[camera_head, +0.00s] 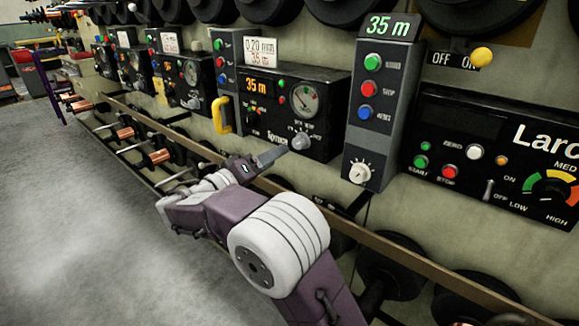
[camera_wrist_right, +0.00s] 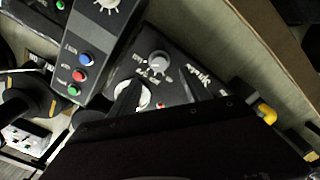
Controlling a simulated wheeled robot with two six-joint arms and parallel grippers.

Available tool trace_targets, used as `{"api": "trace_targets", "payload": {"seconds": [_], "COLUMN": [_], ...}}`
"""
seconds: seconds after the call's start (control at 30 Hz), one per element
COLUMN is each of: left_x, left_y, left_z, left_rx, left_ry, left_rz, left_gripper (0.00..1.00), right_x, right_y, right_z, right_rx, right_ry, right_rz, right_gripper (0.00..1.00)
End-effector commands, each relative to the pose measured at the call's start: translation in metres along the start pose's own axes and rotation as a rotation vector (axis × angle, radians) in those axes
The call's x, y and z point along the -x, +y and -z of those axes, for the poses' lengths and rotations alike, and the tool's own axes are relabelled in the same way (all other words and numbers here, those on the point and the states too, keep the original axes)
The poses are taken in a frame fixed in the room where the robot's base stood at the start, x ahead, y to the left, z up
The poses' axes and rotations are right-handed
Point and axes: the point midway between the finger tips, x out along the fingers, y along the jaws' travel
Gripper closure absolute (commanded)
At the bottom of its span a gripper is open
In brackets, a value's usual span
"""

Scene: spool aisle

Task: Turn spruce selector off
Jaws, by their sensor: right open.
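The Spruce panel (camera_head: 325,147) is a black box with an orange "35 m" display, a round gauge and several small buttons. Its selector, a round grey knob (camera_head: 301,141), sits at the panel's lower right, with small labels above it too blurred to read. It also shows in the right wrist view as a grey knob (camera_wrist_right: 158,62) beside the inverted panel name. Which label it points to cannot be told. My right gripper (camera_head: 272,156) is open and empty, just left of and below the knob, seemingly apart from it. My left gripper is out of view.
A grey control box (camera_head: 383,95) with green, red and blue buttons and a white dial stands right of the panel. The Larch panel (camera_head: 480,150) is further right. A yellow handle (camera_head: 221,115) sticks out at the left. A wooden rail (camera_head: 400,258) runs below.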

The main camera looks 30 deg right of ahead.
Motion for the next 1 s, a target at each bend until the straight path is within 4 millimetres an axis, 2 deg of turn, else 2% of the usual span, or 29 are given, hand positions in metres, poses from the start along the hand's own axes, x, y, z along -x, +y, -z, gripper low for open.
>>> {"api": "trace_targets", "payload": {"seconds": [0.17,0.43,0.6,0.93,1.0], "left_x": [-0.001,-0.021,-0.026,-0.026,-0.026], "left_y": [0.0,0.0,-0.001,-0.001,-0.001], "left_z": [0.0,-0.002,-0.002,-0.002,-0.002], "left_rx": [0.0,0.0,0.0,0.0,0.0], "left_ry": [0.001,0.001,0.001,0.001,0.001], "left_rz": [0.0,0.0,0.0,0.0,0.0], "left_gripper": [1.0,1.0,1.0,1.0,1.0], "right_x": [-0.007,-0.062,-0.085,-0.091,-0.091], "right_y": [0.001,0.0,0.001,0.001,0.001], "right_z": [0.0,-0.003,-0.001,0.001,0.001], "right_rx": [0.0,-0.001,0.0,0.002,0.002], "right_ry": [-0.002,-0.005,-0.003,-0.001,-0.001], "right_rz": [0.0,-0.002,0.0,0.001,0.001], "right_gripper": [0.44,0.44,0.44,0.44,0.64]}}
